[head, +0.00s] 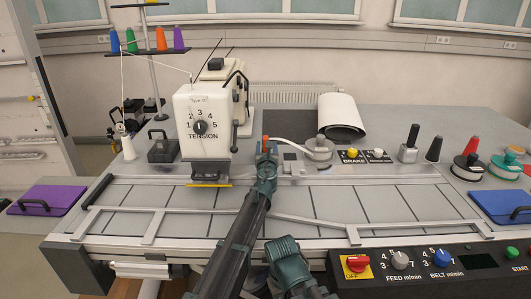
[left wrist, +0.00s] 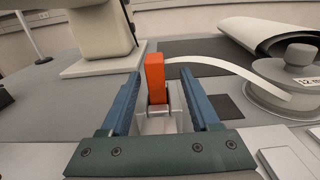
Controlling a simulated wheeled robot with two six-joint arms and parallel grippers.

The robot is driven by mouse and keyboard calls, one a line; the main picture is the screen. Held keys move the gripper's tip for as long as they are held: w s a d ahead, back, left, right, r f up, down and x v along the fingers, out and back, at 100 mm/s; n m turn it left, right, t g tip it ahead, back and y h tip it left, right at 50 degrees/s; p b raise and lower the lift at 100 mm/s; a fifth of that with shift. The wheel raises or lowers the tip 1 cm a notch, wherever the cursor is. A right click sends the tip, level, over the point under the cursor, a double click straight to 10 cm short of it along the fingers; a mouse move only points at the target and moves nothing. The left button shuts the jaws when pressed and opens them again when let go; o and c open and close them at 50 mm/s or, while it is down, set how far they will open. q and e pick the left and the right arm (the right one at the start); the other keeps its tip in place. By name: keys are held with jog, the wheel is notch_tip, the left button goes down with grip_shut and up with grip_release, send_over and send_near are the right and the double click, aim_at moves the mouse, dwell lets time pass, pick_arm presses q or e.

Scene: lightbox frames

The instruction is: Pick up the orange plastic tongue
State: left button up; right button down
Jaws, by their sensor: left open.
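The orange plastic tongue (left wrist: 154,78) is a small upright block on a metal bracket (left wrist: 160,122) in the left wrist view. In the head view only its orange top (head: 265,139) shows, just beyond my left gripper (head: 266,153). In the left wrist view my left gripper (left wrist: 158,78) is open, with one blue finger on each side of the tongue. Gaps show between the tongue and both fingers, so it is not gripped. The tongue's far side is hidden.
A white TENSION unit (head: 203,115) stands left of the tongue. A grey round weight (head: 319,149) with a pale strip is close on the right, before a white roll (head: 341,114). Metal rails (head: 330,222) cross the front. A control panel (head: 430,268) is at lower right.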

pick_arm(q)
jog(key=shift+w+a, duration=0.15)
jog(key=shift+w, duration=1.3)
jog(key=shift+w+a, duration=0.1)
jog(key=shift+w, duration=1.3)
jog(key=shift+s, duration=0.1)
grip_shut()
